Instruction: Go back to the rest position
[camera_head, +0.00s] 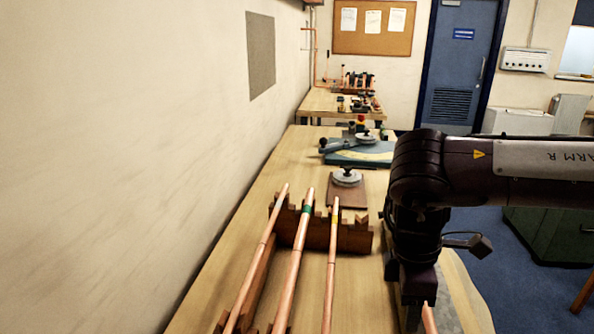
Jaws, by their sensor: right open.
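My right arm (500,172) comes in from the right, bends down at a dark joint and ends in my right gripper (415,305), which points down over the right part of the bench. The gripper is open; its fingertips are partly cut off by the lower picture edge. A short piece of copper (428,318) shows right beside the fingers; I cannot tell whether it touches them. My left gripper is not in view.
Three copper pipes (296,256) lie in a notched wooden rack (350,238) on the long bench (222,232), left of my gripper. Behind stand a round fixture on a brown board (347,192) and a blue-based tool (357,155). A wall bounds the left side.

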